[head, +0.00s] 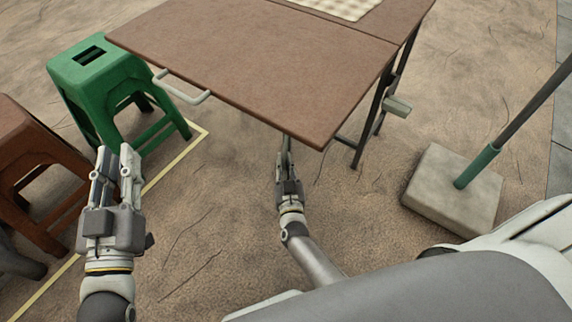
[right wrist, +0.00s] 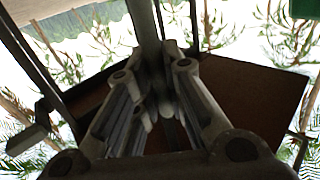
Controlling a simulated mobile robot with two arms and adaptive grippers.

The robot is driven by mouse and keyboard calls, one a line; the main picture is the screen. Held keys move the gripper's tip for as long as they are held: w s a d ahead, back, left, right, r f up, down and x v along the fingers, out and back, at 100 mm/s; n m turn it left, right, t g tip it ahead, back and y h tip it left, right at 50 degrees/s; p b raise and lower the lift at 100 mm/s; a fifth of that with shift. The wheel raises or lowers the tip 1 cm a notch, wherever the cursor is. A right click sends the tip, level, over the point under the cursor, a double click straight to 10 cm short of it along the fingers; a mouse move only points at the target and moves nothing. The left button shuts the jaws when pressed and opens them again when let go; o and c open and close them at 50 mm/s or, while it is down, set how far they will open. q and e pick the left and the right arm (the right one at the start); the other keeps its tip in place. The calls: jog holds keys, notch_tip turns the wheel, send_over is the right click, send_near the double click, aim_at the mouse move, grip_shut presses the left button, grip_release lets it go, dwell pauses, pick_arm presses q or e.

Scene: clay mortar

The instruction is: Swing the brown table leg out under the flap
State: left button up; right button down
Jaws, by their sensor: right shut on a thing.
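The brown flap (head: 250,65) is level with the rest of the tabletop (head: 375,22), with a seam between them. My right gripper (head: 287,160) is below the flap's near edge, shut on a thin upright bar (head: 286,143) that looks like the table leg. In the right wrist view the bar (right wrist: 147,35) runs down between the fingers (right wrist: 158,105) and looks grey-green in shade. The flap's dark underside (right wrist: 250,100) shows behind. The bar's top is hidden by the flap in the head view. My left gripper (head: 117,158) is open and empty, left of the flap.
A pale handle (head: 182,90) sticks out from the flap's left edge. A green stool (head: 100,85) and a brown stool (head: 30,160) stand at left. Dark fixed legs (head: 372,115) are at right, near a stone base (head: 450,190) with a pole. A yellow line (head: 175,160) crosses the ground.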

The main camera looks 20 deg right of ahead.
dwell(0.3)
jog(key=c, duration=1.5)
grip_release()
jog(key=shift+w, duration=0.1)
